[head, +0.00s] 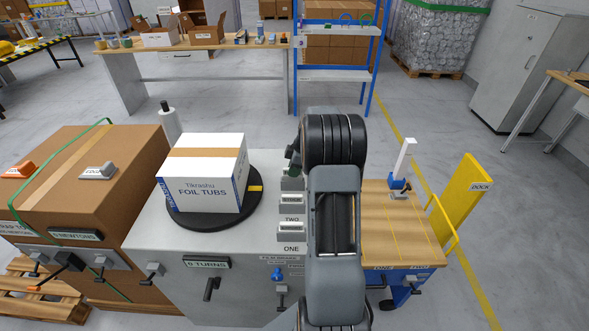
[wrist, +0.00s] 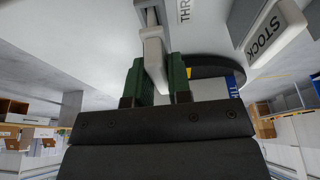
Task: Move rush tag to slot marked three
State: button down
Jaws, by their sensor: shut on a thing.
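My gripper (head: 293,158) is at the far end of the slot column on the grey machine (head: 240,248), partly hidden by my arm in the head view. In the wrist view its green fingers (wrist: 157,68) are shut on a pale tag (wrist: 153,58). The tag's face is hidden, so I cannot read its word. It is at a grey slot rail (wrist: 147,15) beside a label starting "THR"; I cannot tell whether it is seated. A tag marked STOCK (wrist: 274,32) is to the right.
A FOIL TUBS box (head: 205,185) sits on a dark turntable (head: 258,205) left of my arm. A large carton (head: 75,190) with a COLD tag (head: 98,172) and an orange tag (head: 18,170) is farther left. A wooden-topped cart (head: 400,228) stands right.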

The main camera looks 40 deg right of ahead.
jog(key=shift+f+b, duration=0.7)
jog(key=shift+f, duration=0.2)
jog(key=c, duration=1)
grip_release()
jog(key=shift+o, duration=0.2)
jog(key=v, duration=1.4)
